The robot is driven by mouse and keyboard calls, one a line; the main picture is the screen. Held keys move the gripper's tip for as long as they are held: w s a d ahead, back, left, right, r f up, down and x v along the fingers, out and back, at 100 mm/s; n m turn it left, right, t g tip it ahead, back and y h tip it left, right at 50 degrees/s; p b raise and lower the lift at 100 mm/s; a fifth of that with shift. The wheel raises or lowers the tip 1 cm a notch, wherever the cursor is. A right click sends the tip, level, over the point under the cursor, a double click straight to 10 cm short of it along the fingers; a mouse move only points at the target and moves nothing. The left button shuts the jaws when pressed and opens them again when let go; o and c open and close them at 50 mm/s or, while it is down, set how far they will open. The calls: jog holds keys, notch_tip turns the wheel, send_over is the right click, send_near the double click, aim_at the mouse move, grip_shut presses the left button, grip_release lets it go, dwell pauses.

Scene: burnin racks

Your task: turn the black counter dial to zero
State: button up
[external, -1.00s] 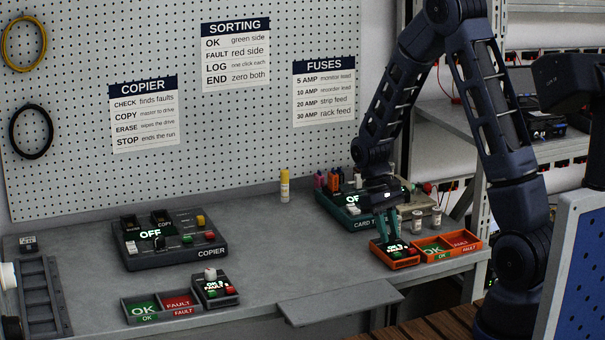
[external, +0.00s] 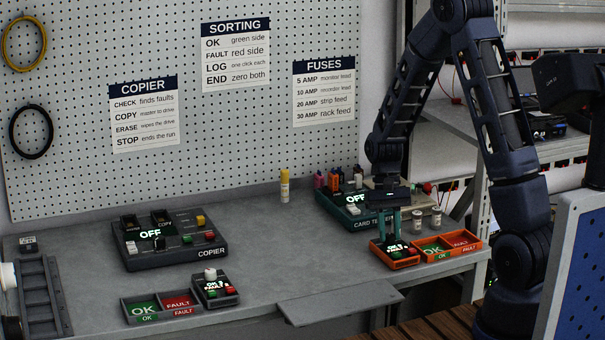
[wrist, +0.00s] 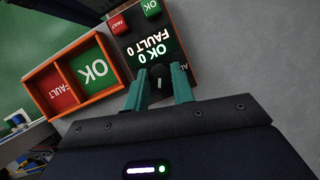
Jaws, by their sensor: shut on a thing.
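The counter is an orange-edged box (external: 409,263) at the right of the bench, with a lit display, a green button and a red button. In the wrist view its display (wrist: 146,52) reads OK 0 and FAULT 0, upside down. The black dial (wrist: 160,76) sits on the box below the display in that view. My gripper (wrist: 159,80), with teal fingers, points down and is shut on the black dial, one finger on either side. In the external view my gripper (external: 391,237) stands over the counter and its fingers hide the dial.
An orange sorting tray (external: 468,253) with OK and FAULT sides stands right beside the counter. The green card tester (external: 340,214) and small jars (external: 416,221) are behind it. A second counter (external: 216,290), a grey tray (external: 128,308) and the copier (external: 170,257) are further left.

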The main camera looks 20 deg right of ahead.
jog(key=o, duration=1)
jog(key=v, duration=1.1)
jog(key=shift+f, duration=0.1)
jog(key=s+d+r+n+t, duration=0.1)
jog(key=s+d+r+t, duration=0.3)
jog(key=s+r, duration=0.85)
jog(key=s+d+r+t, duration=0.1)
jog(key=s+r, duration=0.1)
jog(key=s, duration=0.2)
jog(key=s+d+r+n+t, duration=0.1)
jog(key=s+r+t, duration=0.1)
jog(key=s+r, duration=0.1)
jog(key=s+d+r+t+h, duration=0.1)
jog(key=s+d+r+t, duration=0.1)
jog(key=s, duration=0.4)
jog(key=shift+r, duration=0.15)
